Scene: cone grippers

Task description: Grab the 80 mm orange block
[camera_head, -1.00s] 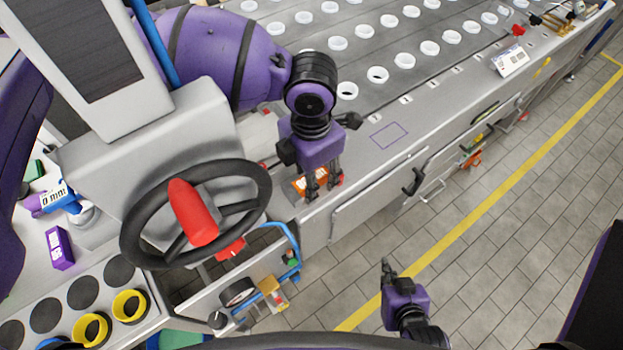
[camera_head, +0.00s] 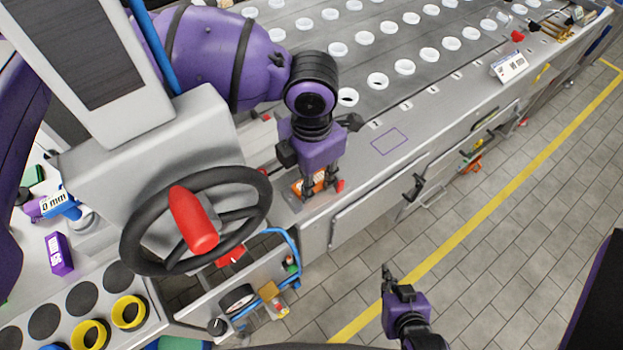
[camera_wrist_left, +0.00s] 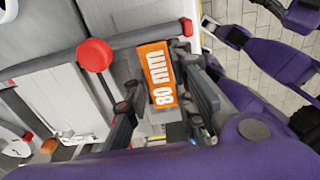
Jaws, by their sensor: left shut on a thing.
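The orange block (camera_head: 320,181), marked "80 mm" in white, shows in the head view at the grey machine's near edge. In the left wrist view the block (camera_wrist_left: 158,72) lies between the two dark fingers, its label facing the camera. My left gripper (camera_head: 320,189) points down and is shut on the block; its fingers partly hide it in the head view. In the wrist view my left gripper (camera_wrist_left: 163,98) has one finger on each side of the block. My right gripper (camera_head: 387,275) hangs apart over the floor; its finger opening is unclear.
A black handwheel (camera_head: 262,190) with a red handle (camera_head: 194,220) stands left of the block. A red knob (camera_wrist_left: 94,55) is near the left gripper. White rings (camera_head: 378,81) dot the machine top. Yellow rings (camera_head: 129,309) lie lower left. The tiled floor (camera_head: 500,260) is free at right.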

